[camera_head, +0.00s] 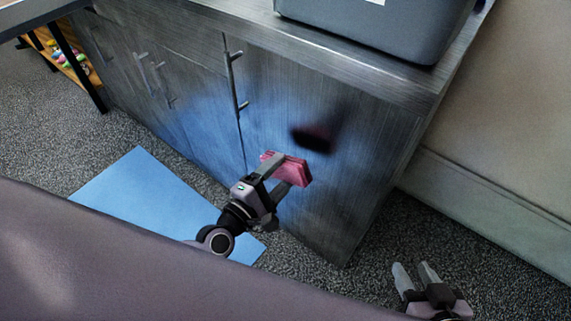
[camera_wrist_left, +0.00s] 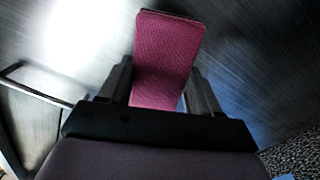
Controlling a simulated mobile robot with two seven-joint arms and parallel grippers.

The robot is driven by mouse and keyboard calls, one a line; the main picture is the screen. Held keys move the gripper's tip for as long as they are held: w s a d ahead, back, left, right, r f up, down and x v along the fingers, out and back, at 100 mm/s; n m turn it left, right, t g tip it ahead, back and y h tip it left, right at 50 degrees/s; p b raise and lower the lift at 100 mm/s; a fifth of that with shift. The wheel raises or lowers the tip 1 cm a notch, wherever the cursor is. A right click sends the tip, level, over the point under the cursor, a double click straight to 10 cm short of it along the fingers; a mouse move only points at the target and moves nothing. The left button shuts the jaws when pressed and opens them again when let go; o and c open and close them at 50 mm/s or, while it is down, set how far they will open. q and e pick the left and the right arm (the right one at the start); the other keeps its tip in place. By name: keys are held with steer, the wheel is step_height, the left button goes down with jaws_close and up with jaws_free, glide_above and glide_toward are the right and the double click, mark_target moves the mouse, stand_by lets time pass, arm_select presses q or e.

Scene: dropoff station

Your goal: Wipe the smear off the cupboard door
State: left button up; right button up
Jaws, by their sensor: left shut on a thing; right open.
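My left gripper (camera_head: 281,173) is shut on a pink-red cloth or sponge block (camera_head: 298,170), held in front of the grey cupboard door (camera_head: 365,150). In the left wrist view the block (camera_wrist_left: 168,45) stands out between the fingers, with the door's brushed surface (camera_wrist_left: 260,40) behind it. I cannot tell whether the block touches the door. A dark reddish patch (camera_head: 313,137) shows on the door just above and right of the block; it may be the smear or a reflection. My right gripper (camera_head: 416,273) is open and empty over the carpet at lower right.
Bar handles (camera_head: 236,80) stick out from the cupboard left of the block. A grey bin (camera_head: 375,30) stands on the cupboard top. A blue mat (camera_head: 140,190) lies on the carpet. A wall (camera_head: 500,130) is at right, with open floor between.

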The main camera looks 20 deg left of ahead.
arm_select(q)
steer(key=shift+v, duration=1.05)
steer(key=shift+v, duration=1.55)
